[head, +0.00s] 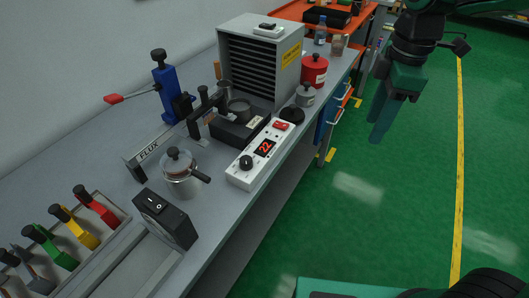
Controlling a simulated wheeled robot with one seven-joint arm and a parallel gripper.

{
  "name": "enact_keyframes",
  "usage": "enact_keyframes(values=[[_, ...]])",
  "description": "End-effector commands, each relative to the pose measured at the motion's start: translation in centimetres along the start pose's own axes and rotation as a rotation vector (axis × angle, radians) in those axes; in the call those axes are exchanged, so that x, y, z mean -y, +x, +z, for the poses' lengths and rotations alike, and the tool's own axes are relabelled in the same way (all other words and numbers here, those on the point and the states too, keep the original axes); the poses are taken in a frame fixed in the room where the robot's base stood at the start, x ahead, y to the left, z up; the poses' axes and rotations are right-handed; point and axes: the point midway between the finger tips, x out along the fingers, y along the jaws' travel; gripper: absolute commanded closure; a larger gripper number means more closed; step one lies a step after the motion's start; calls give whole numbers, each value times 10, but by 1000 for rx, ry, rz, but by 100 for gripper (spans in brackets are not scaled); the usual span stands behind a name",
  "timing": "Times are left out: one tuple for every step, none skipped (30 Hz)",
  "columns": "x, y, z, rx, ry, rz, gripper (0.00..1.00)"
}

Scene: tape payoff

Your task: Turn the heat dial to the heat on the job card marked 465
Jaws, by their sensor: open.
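A white control box (238,177) lies on the grey bench, with a black round heat dial (246,162) at its near end. A red lit display (265,148) on it reads 22, and a red switch (281,126) sits at its far end. The dial's scale marks are too small to read. No job card marked 465 can be made out. My gripper (393,113) is open and empty at the upper right. It is over the green floor, beyond the bench's right edge and well apart from the dial.
A lidded steel pot (183,174) and a black switch box (166,219) stand left of the control box. A dark pot unit (236,126), grey vented cabinet (261,62), red canister (314,71) and grey canister (305,95) stand behind. Colored-handled tools fill the tray at lower left.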

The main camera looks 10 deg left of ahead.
Motion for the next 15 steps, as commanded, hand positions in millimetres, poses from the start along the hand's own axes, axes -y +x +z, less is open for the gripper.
enact_keyframes(values=[[-1, 0, -29, -1, -143, -2, 56], [-1, 0, -45, -2, -230, -2, 56], [-1, 0, -66, -3, -346, -2, 56], [1, -1, -83, -5, -433, -1, 56], [3, 0, -99, -6, -520, -1, 56], [7, 0, -120, -8, -634, -1, 56], [10, -1, -136, -9, -718, 0, 56], [15, 0, -151, -10, -798, 0, 56], [21, 0, -170, -12, -901, 1, 56], [26, 1, -184, -13, -974, 1, 56], [30, 1, -196, -14, -1042, 3, 56], [37, 1, -211, -14, -1123, 3, 56], [42, 2, -221, -15, -1179, 4, 56], [46, 2, -230, -16, -1229, 4, 56], [52, 2, -240, -17, -1287, 4, 56]])
